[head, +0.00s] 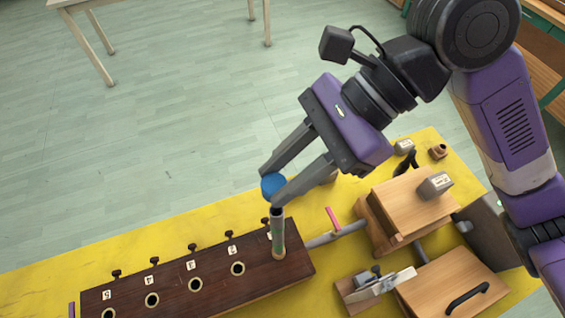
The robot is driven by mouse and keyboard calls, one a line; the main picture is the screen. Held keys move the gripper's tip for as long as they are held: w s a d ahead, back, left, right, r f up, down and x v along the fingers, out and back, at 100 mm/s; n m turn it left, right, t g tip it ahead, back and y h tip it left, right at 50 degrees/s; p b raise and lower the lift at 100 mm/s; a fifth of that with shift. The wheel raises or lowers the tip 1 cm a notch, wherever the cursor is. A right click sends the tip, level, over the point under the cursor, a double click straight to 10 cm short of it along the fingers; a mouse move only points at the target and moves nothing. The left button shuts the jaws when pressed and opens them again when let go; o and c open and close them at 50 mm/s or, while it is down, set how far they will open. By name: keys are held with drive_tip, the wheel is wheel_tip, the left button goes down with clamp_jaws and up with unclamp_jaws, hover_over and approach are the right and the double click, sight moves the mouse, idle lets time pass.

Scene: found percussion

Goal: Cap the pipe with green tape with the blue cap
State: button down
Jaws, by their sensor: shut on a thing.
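The blue cap (272,185) is a small round piece held between the fingertips of my gripper (270,188). My gripper is shut on it, and one finger hides part of its right side. The pipe with green tape (278,236) stands upright in the right end hole of a dark wooden rack (215,272). The cap is just above and slightly left of the pipe's top in this view. Whether the two touch cannot be told from this angle.
The rack's other visible holes, with number labels, are empty. On the yellow table (130,248) to the right stand a wooden box (405,205), a second wooden box with a black handle (455,290), and a small clamp-like tool (375,284). A pink stick (333,218) lies near the rack.

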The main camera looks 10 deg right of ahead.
sight(277, 210)
wheel_tip(277, 210, down, 6)
drive_tip(key=b, duration=0.2)
drive_tip(key=shift+d+b, duration=0.1)
drive_tip(key=shift+b, duration=0.3)
drive_tip(key=shift+r+p, duration=0.15)
drive_tip(key=shift+p, duration=1.3)
idle(1.7)
drive_tip(key=shift+f+b, duration=0.45)
drive_tip(key=shift+f, duration=1.2)
drive_tip(key=c, duration=1)
unclamp_jaws()
drive_tip(key=shift+o, duration=0.2)
drive_tip(key=v, duration=0.8)
drive_tip(key=shift+b, duration=0.3)
